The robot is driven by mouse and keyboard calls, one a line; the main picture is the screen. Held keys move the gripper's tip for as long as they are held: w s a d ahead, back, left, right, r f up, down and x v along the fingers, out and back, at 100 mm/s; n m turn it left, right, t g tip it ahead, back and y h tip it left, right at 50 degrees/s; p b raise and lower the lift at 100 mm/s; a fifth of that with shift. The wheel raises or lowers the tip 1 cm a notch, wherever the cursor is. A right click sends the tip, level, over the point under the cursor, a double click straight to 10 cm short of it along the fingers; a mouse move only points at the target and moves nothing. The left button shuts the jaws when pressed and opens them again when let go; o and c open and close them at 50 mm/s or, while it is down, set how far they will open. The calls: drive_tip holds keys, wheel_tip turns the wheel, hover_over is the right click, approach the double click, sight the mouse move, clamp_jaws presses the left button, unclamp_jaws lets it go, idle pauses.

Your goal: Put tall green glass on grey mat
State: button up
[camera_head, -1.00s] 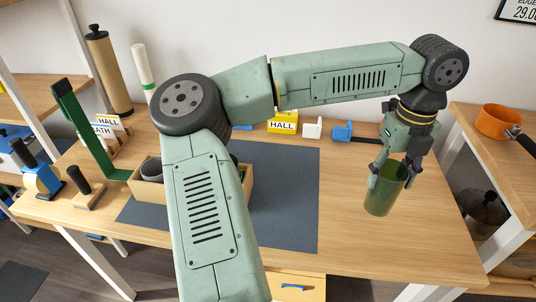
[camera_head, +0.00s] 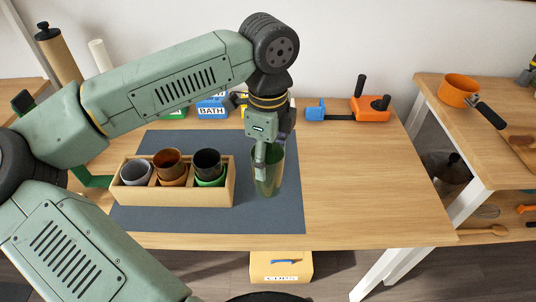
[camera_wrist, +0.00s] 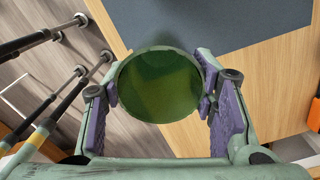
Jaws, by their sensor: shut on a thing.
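The tall green glass (camera_head: 268,175) is upright in my gripper (camera_head: 267,160), which is shut on its upper part. In the head view the glass appears over the right part of the grey mat (camera_head: 285,212), right of the wooden box. I cannot tell whether its base touches the mat. In the wrist view the round mouth of the glass (camera_wrist: 158,85) sits between the purple finger pads of the gripper (camera_wrist: 160,95), and the mat (camera_wrist: 200,20) shows at the top with bare wood beside it.
A wooden box (camera_head: 185,197) with several cups stands on the mat's left part. Blocks, one marked BATH (camera_head: 212,108), stand behind. An orange and blue clamp-like tool (camera_head: 360,110) lies at the back right. The table's right part is clear. An orange pan (camera_head: 458,91) is on the right shelf.

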drive_tip(key=shift+f+b, duration=0.15)
drive_tip(key=shift+b, duration=0.35)
wheel_tip(320, 180, down, 8)
drive_tip(key=b, duration=0.8)
drive_tip(key=shift+b, duration=0.35)
drive_tip(key=shift+f+b, duration=0.15)
drive_tip(key=shift+b, duration=0.25)
drive_tip(key=o, duration=1.4)
drive_tip(key=shift+o, duration=0.6)
drive_tip(key=shift+o, duration=1.1)
wheel_tip(320, 180, up, 12)
